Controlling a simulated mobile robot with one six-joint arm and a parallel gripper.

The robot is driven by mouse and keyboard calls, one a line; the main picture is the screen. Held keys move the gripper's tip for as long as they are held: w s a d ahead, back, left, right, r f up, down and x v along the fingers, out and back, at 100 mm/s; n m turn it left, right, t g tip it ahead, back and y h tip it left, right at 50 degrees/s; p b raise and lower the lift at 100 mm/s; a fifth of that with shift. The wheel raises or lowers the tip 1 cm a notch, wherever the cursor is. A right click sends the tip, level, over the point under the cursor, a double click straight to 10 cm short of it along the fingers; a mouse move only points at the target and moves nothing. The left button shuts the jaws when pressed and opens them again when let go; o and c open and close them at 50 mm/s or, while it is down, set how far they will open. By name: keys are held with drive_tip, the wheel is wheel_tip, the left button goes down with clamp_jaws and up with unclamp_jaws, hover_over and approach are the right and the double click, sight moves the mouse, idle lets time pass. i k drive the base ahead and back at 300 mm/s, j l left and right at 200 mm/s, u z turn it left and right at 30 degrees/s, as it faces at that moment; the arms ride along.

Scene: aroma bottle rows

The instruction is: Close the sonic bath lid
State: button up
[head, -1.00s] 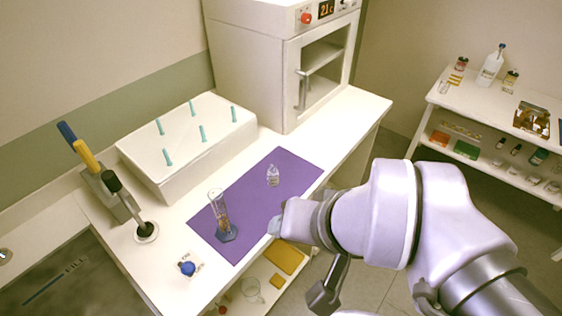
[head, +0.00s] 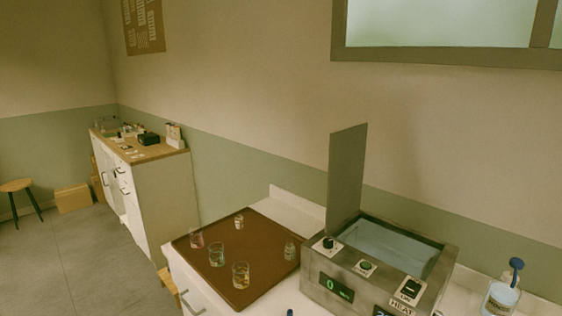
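The sonic bath (head: 335,286) is a grey metal box with knobs, a green button and a green display on its front. It stands on the white counter at the lower right of the head view. Its lid (head: 346,178) stands upright at the left side of the basin, so the bath is open. Bluish liquid (head: 390,246) shows in the basin. My gripper is not in view.
A brown tray (head: 262,220) with several small glasses stands left of the bath. A bottle with a blue top (head: 500,294) stands to its right. A wall lies close behind. A cabinet (head: 150,195), a stool (head: 16,186) and open floor (head: 70,260) are at the left.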

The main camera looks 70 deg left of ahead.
sight(347, 148)
drive_tip(key=k+j+u, duration=0.35)
drive_tip(key=j, duration=1.1)
drive_tip(key=j+u, duration=0.35)
drive_tip(key=j, duration=1.05)
drive_tip(key=i, duration=0.05)
